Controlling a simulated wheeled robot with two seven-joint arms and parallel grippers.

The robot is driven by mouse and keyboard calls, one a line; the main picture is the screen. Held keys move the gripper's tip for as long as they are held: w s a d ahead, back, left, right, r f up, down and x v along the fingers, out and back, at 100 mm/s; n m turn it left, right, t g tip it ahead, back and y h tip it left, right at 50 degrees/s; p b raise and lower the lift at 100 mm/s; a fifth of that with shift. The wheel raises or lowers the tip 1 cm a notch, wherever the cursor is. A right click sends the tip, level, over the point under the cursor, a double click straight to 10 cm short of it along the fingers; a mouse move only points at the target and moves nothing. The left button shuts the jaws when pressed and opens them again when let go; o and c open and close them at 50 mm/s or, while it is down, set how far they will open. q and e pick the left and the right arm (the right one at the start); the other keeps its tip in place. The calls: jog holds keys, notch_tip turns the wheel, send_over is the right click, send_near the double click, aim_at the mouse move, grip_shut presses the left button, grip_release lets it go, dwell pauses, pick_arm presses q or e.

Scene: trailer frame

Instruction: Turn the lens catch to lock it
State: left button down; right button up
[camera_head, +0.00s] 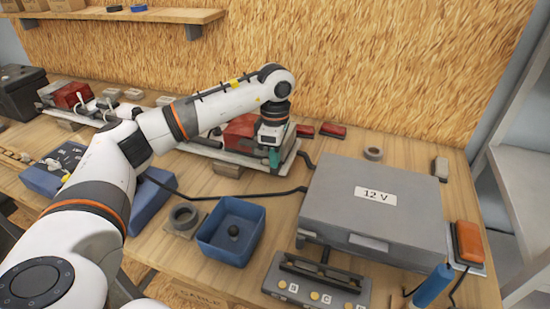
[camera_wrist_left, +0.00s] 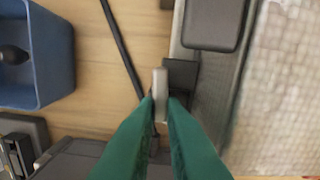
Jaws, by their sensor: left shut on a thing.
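The lamp unit has a red lens (camera_head: 240,131) on a pale base plate (camera_head: 228,156) at the back middle of the bench. My left gripper (camera_head: 273,158) is at the right end of this lamp, pointing down. In the left wrist view its green fingers (camera_wrist_left: 160,108) are closed on a small pale grey tab, which looks like the lens catch (camera_wrist_left: 159,79). The catch stands beside a dark bracket (camera_wrist_left: 182,75) at the lamp's edge. The fingers hide its lower part, and whether it is locked cannot be told. My right gripper is out of view.
A grey 12 V case (camera_head: 375,212) stands right of the lamp, with a blue bin (camera_head: 230,232) in front. A black cable (camera_head: 225,196) crosses the bench. A second lamp (camera_head: 72,95) is at the back left. The chipboard wall (camera_head: 370,60) rises close behind.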

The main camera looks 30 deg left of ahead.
pick_arm(q)
jog(key=shift+r+m, duration=0.1)
jog(key=shift+m, duration=0.5)
jog(key=c, duration=1.6)
grip_release()
jog(key=shift+c, duration=0.2)
jog(key=shift+o, duration=0.7)
jog(key=shift+s, duration=0.1)
jog(key=shift+r, duration=0.1)
jog(key=shift+r+p, duration=0.35)
jog(key=shift+r, duration=0.2)
notch_tip(320, 180, up, 7)
jog(key=p, duration=0.4)
jog(key=shift+p, duration=0.3)
